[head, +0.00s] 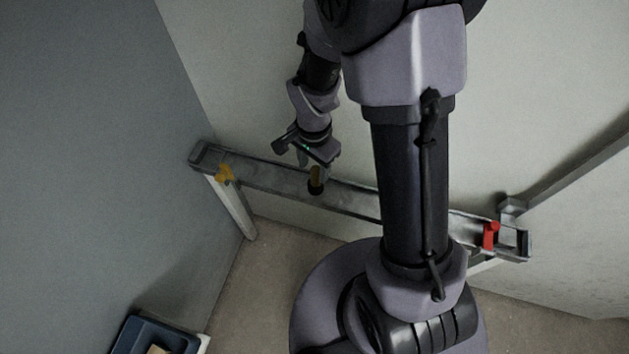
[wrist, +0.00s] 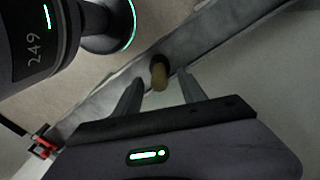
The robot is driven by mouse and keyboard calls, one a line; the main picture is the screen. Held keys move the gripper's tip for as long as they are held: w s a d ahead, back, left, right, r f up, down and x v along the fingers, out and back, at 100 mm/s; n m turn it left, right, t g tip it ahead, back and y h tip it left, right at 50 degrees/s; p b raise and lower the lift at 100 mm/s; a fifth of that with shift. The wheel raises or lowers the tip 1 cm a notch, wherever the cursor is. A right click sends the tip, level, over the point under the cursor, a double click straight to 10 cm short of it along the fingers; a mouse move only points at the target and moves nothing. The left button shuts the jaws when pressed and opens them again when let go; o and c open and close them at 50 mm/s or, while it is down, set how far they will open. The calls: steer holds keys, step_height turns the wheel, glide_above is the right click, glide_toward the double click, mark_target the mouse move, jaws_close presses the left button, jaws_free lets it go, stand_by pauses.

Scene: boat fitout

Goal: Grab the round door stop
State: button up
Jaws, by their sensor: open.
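The round door stop (head: 316,188) is a small upright cylinder, dull yellow with a black end. In the head view it is at the middle of a long grey beam, its black end lower. In the wrist view the door stop (wrist: 160,76) shows in the gap between the two fingers. My gripper (head: 314,170) is open right above and around its upper part. In the wrist view my gripper (wrist: 160,82) has a finger on either side, with a gap visible at each. Whether a finger touches it in depth I cannot tell.
The narrow beam (head: 275,180) runs along the pale wall. A yellow clamp (head: 225,173) is near its left end and a red clamp (head: 490,235) near its right end. A blue bin (head: 135,335) sits on the floor at lower left. A grey wall (head: 90,150) closes the left side.

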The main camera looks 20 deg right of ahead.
mark_target(316, 177)
steer(key=f+b, duration=0.1)
steer(key=f, duration=0.1)
steer(key=f+b, duration=0.1)
steer(key=f, duration=0.1)
steer(key=f+b, duration=0.1)
steer(key=f, duration=0.1)
steer(key=shift+d, duration=0.25)
steer(key=shift+r, duration=0.2)
steer(key=shift+c, duration=0.2)
jaws_close()
